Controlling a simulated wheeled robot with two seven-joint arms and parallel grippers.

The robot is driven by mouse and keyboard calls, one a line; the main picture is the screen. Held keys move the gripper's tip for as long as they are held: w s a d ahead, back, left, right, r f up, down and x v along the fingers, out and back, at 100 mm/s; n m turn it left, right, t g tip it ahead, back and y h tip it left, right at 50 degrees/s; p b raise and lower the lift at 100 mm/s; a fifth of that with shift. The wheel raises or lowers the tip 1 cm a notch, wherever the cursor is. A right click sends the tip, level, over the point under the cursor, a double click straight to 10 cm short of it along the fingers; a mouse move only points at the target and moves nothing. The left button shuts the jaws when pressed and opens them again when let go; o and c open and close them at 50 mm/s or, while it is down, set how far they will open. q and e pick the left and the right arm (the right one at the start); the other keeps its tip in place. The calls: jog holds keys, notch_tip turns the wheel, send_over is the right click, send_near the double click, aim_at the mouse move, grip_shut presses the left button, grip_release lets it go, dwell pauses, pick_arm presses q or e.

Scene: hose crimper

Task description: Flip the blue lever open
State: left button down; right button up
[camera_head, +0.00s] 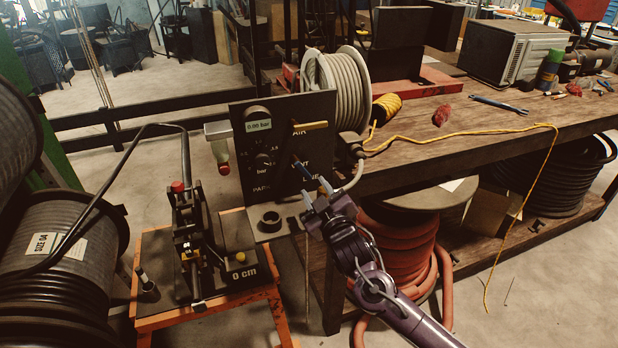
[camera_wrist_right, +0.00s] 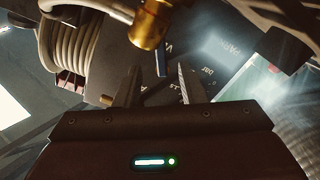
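The blue lever (camera_head: 302,168) sticks out from the dark control panel (camera_head: 262,110), low on its right side beside white lettering. In the head view my right gripper (camera_head: 316,192) is just below and to the right of the lever, in front of the panel. Its two fingers are apart with nothing held. In the right wrist view a dark blue bar (camera_wrist_right: 162,60), which looks like the lever, shows between and beyond the open fingertips (camera_wrist_right: 158,80). Whether a finger touches it I cannot tell. My left gripper is not in view.
A yellow lever (camera_head: 310,126) sits above the blue one. A brass fitting (camera_wrist_right: 150,25) is close to the fingers. A hose reel (camera_head: 338,85) stands behind the panel. The wooden workbench (camera_head: 430,150) is at right, an orange stand (camera_head: 210,304) with a hose tool at lower left.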

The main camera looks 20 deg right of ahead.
aim_at(305, 174)
jog(key=w, duration=0.6)
jog(key=shift+a+p, duration=0.15)
jog(key=shift+p, duration=0.25)
jog(key=shift+s, duration=0.1)
jog(key=shift+c, duration=0.5)
grip_shut()
